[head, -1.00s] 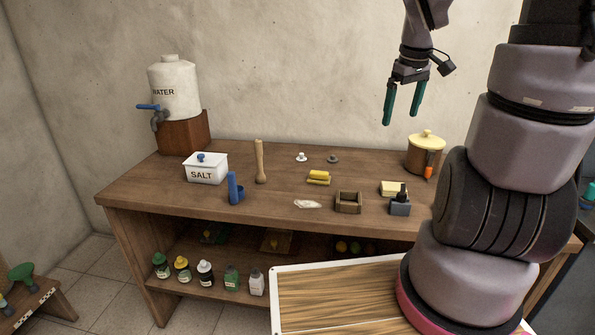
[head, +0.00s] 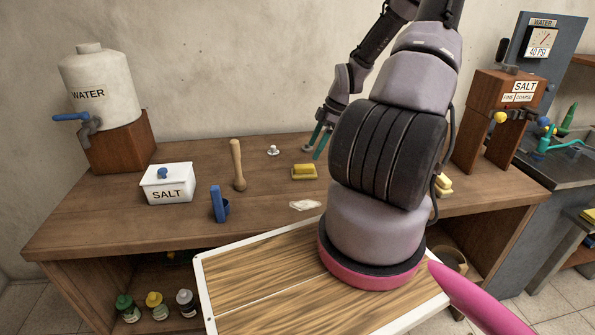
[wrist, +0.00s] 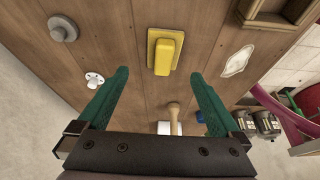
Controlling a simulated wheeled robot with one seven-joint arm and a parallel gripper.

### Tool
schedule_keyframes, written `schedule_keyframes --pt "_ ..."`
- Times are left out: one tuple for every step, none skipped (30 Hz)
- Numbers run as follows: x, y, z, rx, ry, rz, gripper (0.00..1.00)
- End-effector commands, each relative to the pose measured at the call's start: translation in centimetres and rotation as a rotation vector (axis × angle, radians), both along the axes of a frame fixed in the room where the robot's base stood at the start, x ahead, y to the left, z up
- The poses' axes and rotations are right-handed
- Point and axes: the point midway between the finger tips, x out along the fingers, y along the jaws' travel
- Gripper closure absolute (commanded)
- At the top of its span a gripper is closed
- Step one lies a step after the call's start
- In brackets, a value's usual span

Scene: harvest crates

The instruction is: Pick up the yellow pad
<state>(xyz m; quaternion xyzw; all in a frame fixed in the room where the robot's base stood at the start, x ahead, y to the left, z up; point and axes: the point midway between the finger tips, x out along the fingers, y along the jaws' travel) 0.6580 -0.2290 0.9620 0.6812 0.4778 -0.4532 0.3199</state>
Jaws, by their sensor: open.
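The yellow pad (head: 304,170), a small block with a raised bar on top, lies on the wooden worktop in the middle of the head view. It also shows in the wrist view (wrist: 165,50), above the midpoint between the fingers. My gripper (head: 316,142) has green fingers and is open and empty. It hangs above the worktop, behind and slightly right of the pad in the head view. In the wrist view the open fingers (wrist: 160,98) point towards the pad and do not touch it.
A white knob (head: 273,150), a wooden pestle (head: 238,165), a blue holder (head: 219,205) and a pale flat piece (head: 305,205) lie around the pad. A salt box (head: 168,184) stands left. A pale yellow block (head: 443,186) is partly hidden behind my arm.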

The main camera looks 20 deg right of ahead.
Motion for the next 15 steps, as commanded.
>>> schedule_keyframes --pt "0.0 0.5 -0.9 0.002 0.004 0.002 0.0" --pt "0.1 0.7 -1.3 0.001 0.003 0.002 0.0" --pt "0.2 0.9 -1.8 0.002 0.004 0.002 0.0" --pt "0.2 1.0 -2.2 0.001 0.003 0.002 0.0" --pt "0.3 1.1 -2.4 0.001 0.003 0.002 0.0" --pt "0.3 1.2 -2.7 0.0 0.003 0.0 0.0" --pt "0.4 1.2 -2.9 0.0 0.003 -0.001 0.0" --pt "0.4 1.3 -3.0 0.0 0.003 -0.001 0.0" --pt "0.4 1.4 -3.3 0.0 0.003 -0.001 0.0" --pt "0.4 1.6 -3.5 0.0 0.004 -0.001 0.0" --pt "0.4 1.8 -3.8 0.0 0.004 0.001 0.0" --pt "0.4 2.2 -4.2 0.002 0.005 0.001 0.0" --pt "0.4 2.4 -4.6 0.001 0.005 0.001 0.0" --pt "0.4 2.7 -5.0 0.001 0.006 0.001 0.0" --pt "0.4 3.1 -5.5 0.001 0.005 0.001 0.0"
